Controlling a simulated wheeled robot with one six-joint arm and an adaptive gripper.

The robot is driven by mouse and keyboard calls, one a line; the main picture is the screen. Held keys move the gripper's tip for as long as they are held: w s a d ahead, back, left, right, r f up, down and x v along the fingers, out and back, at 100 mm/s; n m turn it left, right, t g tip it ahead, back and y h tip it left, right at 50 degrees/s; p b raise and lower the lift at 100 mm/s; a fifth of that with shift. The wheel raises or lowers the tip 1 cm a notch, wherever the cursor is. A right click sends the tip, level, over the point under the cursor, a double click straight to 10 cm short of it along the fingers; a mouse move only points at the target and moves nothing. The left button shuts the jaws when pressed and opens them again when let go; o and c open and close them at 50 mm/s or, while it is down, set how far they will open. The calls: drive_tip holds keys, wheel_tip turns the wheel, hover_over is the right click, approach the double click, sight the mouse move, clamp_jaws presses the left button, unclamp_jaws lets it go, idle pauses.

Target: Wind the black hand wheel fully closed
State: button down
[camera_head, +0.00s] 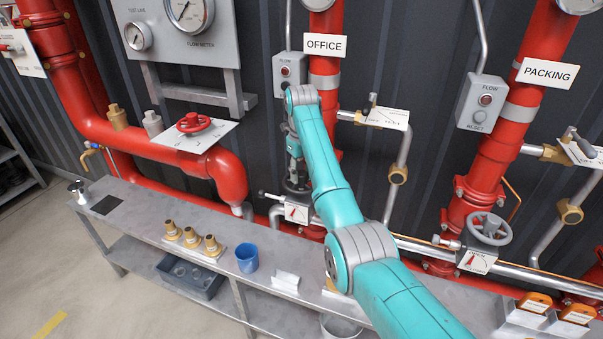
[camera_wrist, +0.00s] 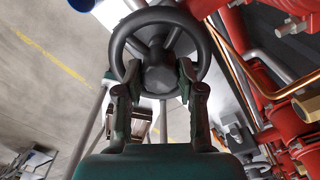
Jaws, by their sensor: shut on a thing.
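The black hand wheel (camera_wrist: 118,42) fills the upper middle of the wrist view, with its round rim, spokes and dark hub. My gripper (camera_wrist: 159,76) has one finger on each side of the hub, inside the lower rim, and is shut on the wheel. In the head view my gripper (camera_head: 294,150) points down at the wheel (camera_head: 297,187), which is mostly hidden behind my arm. A white indicator plate (camera_head: 297,212) with a red pointer sits just below the wheel, on the OFFICE pipe.
A grey hand wheel (camera_head: 490,228) is on the PACKING pipe at the right. A red hand wheel (camera_head: 193,122) is at the left. The bench (camera_head: 140,207) below holds brass fittings (camera_head: 192,238) and a blue cup (camera_head: 247,257). A test valve (camera_head: 372,116) juts out right of my arm.

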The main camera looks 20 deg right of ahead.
drive_tip(key=c, duration=0.8)
unclamp_jaws()
drive_tip(key=n, duration=0.5)
drive_tip(key=shift+n, duration=0.4)
drive_tip(key=n, duration=1.8)
